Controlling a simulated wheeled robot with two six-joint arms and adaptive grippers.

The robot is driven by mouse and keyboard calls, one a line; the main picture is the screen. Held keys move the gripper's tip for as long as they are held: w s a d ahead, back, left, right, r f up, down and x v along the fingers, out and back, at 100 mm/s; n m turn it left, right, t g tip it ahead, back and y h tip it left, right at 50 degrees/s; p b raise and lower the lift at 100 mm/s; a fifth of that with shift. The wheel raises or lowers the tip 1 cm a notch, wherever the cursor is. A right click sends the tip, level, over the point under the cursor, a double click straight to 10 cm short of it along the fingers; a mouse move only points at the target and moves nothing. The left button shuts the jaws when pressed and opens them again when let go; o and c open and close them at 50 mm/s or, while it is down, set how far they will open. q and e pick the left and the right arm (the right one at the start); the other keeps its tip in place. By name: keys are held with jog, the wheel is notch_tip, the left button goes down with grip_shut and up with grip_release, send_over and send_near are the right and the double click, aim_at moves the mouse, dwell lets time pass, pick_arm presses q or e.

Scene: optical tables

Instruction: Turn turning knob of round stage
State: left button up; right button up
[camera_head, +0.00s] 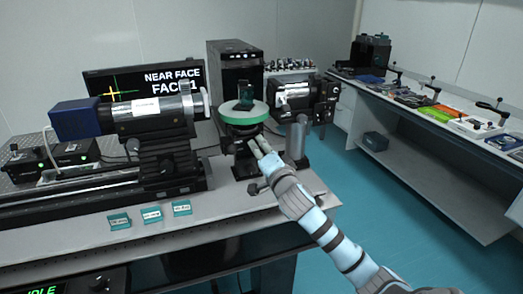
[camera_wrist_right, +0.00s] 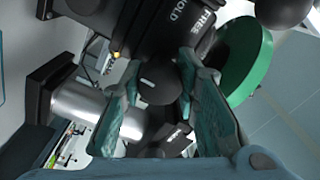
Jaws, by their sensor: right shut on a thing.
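The round stage (camera_head: 244,113) has a green disc top and a black body, and stands on the optical table left of my right gripper. A small dark cube-like piece sits on the disc. My right gripper (camera_head: 257,146) reaches the stage's near right side, below the disc. In the right wrist view, the green disc (camera_wrist_right: 247,60) is at the upper right. There, the two fingers of my right gripper (camera_wrist_right: 168,88) are on either side of a dark round knob (camera_wrist_right: 158,84) with a pale mark, and are shut on it. My left gripper is not in view.
A grey post (camera_head: 296,142) stands just right of the right gripper. A long cylinder device with a blue end (camera_head: 75,118) lies to the left. Three small labelled teal blocks (camera_head: 151,214) lie near the front edge. A monitor (camera_head: 150,80) and a black computer tower (camera_head: 229,66) stand behind.

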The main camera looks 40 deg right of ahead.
jog(key=shift+f, duration=0.1)
jog(key=o, duration=1.2)
jog(key=shift+s, duration=0.15)
jog(key=v, duration=1.1)
jog(key=shift+s+a, duration=0.15)
jog(key=shift+s, duration=0.2)
